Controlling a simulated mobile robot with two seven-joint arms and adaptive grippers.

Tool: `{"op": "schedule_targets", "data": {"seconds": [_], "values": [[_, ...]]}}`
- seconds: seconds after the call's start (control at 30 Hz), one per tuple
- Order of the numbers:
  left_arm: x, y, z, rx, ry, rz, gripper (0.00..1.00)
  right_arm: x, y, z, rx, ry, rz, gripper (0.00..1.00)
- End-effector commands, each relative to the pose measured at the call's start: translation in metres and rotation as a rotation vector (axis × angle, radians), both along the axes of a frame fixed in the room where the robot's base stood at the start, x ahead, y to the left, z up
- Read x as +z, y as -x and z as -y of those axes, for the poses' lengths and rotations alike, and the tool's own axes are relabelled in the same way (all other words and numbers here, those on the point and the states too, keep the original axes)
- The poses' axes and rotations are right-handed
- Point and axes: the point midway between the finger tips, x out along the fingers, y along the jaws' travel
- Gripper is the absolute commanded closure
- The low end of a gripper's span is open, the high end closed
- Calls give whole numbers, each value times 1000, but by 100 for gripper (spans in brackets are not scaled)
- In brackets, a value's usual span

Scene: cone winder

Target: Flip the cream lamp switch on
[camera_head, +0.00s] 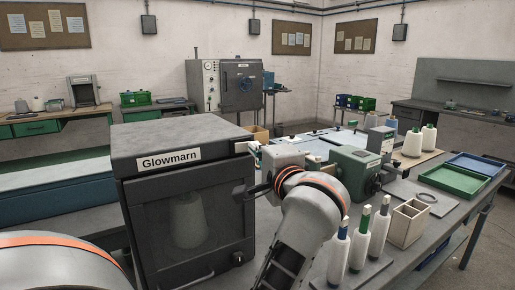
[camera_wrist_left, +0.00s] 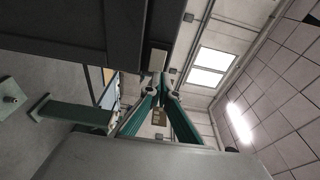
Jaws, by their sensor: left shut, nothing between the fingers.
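The dark Glowmarn cabinet (camera_head: 190,190) stands left of centre, with a yarn cone dimly visible behind its front window. The switch's position is too small to read. My right gripper is out of view.
Right of the cabinet, a grey bench carries a green machine (camera_head: 356,168), several yarn cones, a cream open box (camera_head: 407,224), and green (camera_head: 454,180) and blue (camera_head: 478,164) trays. My forearm passes close to the cabinet's right side and the bench cones.

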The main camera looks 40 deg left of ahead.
Motion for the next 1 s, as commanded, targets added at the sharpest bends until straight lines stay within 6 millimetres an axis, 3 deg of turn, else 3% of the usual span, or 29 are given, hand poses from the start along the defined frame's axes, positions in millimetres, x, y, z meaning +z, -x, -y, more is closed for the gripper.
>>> {"op": "schedule_targets", "data": {"seconds": [0.63,0.87,1.0], "values": [[-1,-1,-5,-1,0,0,100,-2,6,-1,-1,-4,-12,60],[-7,-11,-11,108,2,-5,100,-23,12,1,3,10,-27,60],[0,-7,-12,101,0,2,100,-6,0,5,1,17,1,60]]}}
